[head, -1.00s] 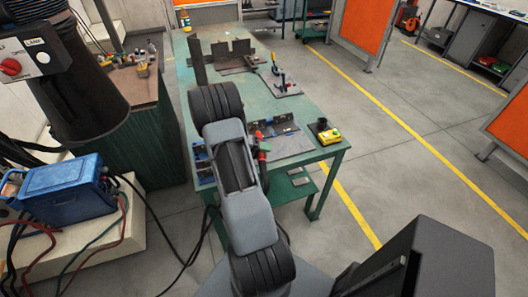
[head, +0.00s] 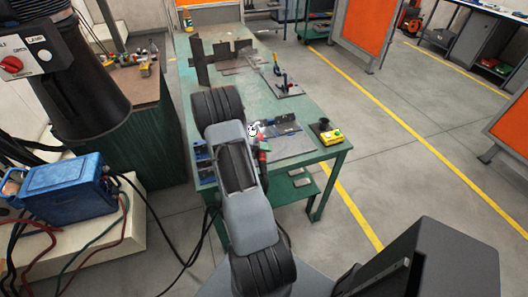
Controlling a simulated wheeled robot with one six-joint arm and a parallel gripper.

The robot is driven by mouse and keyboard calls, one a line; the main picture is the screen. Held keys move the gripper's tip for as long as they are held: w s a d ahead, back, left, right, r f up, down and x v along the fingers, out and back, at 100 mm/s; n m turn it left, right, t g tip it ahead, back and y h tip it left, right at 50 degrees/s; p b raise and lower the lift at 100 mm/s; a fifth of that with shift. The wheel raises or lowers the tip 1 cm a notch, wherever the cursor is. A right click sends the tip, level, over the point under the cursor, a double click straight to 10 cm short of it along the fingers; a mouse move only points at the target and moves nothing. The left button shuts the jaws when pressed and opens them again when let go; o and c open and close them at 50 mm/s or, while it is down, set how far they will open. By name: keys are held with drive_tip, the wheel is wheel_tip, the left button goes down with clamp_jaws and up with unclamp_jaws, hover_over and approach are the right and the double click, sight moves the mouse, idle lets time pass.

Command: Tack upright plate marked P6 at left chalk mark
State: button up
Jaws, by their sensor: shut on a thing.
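Dark upright plates (head: 222,51) stand toward the far end of the green table (head: 245,93), by a flat dark plate (head: 240,68). A taller dark upright piece (head: 199,62) stands at the table's left edge. No P6 marking or chalk mark is readable at this size. My arm reaches over the near half of the table and hides my gripper and whatever is in it. A small black-and-white round part (head: 253,130) shows just right of my arm; I cannot tell what it belongs to.
A clamp with an upright handle (head: 286,80) sits on a plate at mid-table. A blue machine (head: 62,191) is at left. Floor right of the table is clear.

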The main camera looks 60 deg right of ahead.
sight(264, 155)
drive_tip(key=shift+w+a+p, duration=0.35)
drive_tip(key=shift+a, duration=0.1)
idle(1.1)
drive_tip(key=r+p, duration=0.1)
drive_tip(key=s+a+r+p, duration=0.1)
drive_tip(key=r+p, duration=0.1)
drive_tip(key=p, duration=0.1)
drive_tip(key=shift+s+a+r, duration=0.15)
drive_tip(key=shift+s, duration=0.25)
drive_tip(key=shift+s+a+r+p, duration=0.35)
drive_tip(key=shift+s+p, duration=0.1)
drive_tip(key=shift+p, duration=0.05)
wheel_tip(264, 155, up, 6)
drive_tip(key=p, duration=0.5)
drive_tip(key=shift+p, duration=0.35)
drive_tip(key=shift+w+f, duration=0.1)
